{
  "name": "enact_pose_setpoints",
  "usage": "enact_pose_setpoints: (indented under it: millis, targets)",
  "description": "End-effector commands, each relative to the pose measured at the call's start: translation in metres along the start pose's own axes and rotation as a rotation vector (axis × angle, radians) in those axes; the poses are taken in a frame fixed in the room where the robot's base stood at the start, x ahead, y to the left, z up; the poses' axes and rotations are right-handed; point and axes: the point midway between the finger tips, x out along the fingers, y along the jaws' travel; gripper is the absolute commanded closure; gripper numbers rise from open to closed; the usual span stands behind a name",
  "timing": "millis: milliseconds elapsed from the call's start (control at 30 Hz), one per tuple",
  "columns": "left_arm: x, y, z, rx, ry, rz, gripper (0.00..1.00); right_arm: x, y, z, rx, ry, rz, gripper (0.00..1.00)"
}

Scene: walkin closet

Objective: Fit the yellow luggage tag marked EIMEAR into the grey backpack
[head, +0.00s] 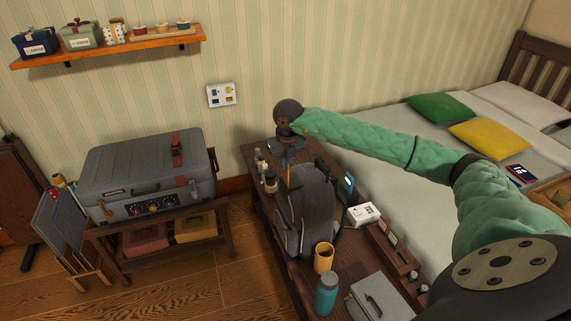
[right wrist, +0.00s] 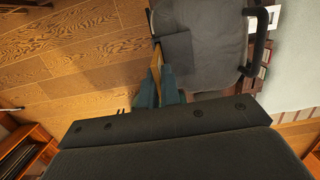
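The grey backpack (head: 307,210) stands upright on the dark wooden bench; it also shows in the right wrist view (right wrist: 200,50). My right gripper (head: 288,161) points down at the backpack's upper left edge. Its fingers (right wrist: 160,85) are closed on a thin yellow-orange piece, the yellow luggage tag (head: 289,172). The tag is seen nearly edge-on in the right wrist view (right wrist: 157,57), beside the backpack's dark pocket. I cannot read its lettering, nor tell whether it touches the backpack. My left gripper is not in view.
The bench (head: 305,271) also holds small bottles (head: 268,180), a yellow mug (head: 324,257), a teal bottle (head: 327,293), a white box (head: 364,214) and a grey case (head: 380,300). A grey suitcase (head: 150,169) lies on a rack at left. A bed (head: 390,170) is at right.

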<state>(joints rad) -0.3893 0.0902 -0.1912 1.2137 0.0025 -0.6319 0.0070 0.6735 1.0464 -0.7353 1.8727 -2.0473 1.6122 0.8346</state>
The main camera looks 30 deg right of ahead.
Motion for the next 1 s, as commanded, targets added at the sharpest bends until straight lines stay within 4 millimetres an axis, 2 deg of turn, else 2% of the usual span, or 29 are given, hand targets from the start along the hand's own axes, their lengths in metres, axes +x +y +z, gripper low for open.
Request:
enact_pose_setpoints:
  millis: [1000]
  targets:
    - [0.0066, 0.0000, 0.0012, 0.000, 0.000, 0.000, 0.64, 0.0071, 0.0000, -0.0008, 0.000, 0.000, 0.000, 1.00]
